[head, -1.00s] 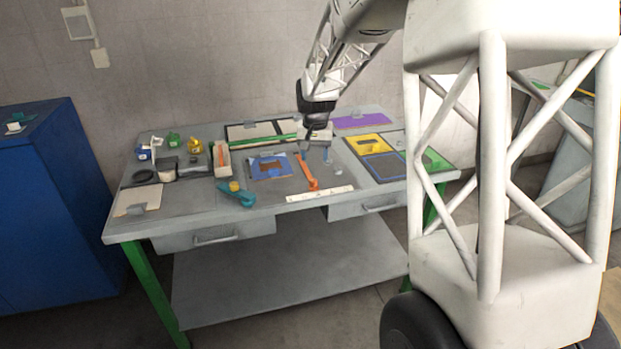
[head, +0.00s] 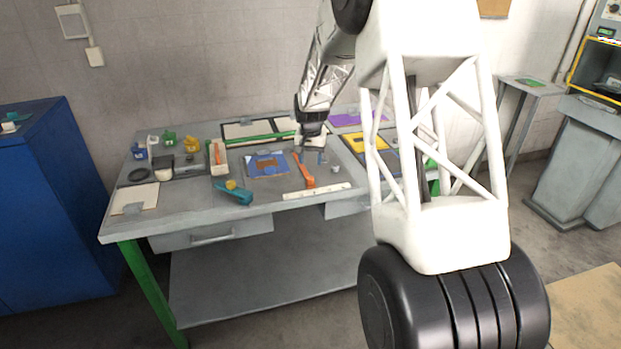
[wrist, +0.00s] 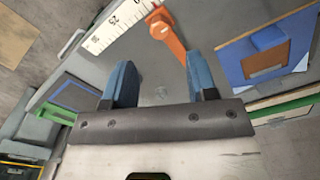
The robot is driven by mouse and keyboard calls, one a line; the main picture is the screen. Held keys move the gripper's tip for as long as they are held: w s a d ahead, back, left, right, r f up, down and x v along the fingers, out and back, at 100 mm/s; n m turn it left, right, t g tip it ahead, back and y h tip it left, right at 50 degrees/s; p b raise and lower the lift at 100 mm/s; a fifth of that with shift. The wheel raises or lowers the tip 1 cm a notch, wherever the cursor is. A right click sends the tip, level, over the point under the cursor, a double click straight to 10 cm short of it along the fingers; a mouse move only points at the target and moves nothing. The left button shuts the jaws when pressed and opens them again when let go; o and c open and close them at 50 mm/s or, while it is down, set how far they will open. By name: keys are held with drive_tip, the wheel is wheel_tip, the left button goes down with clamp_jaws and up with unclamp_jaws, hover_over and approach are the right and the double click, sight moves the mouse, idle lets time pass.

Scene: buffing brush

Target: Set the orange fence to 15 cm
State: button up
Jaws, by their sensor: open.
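The orange fence (head: 304,171) is a narrow bar lying on the grey table, with its wider end near the white ruler (head: 317,191) at the front. In the wrist view the orange fence (wrist: 172,35) lies beyond my gripper, with a round knob-like end beside the ruler (wrist: 112,26). In the head view my gripper (head: 319,152) is over the table behind the fence.
A blue board with a brown patch (head: 266,164) lies left of the fence. A teal tool (head: 233,194) lies farther left. A green bar (head: 262,140) runs along the back. A yellow tray (head: 366,143) is on the right.

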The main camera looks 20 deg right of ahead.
sight(310, 178)
drive_tip(key=shift+f, duration=0.2)
drive_tip(key=shift+f, duration=3.75)
drive_tip(key=shift+c, duration=0.4)
clamp_jaws()
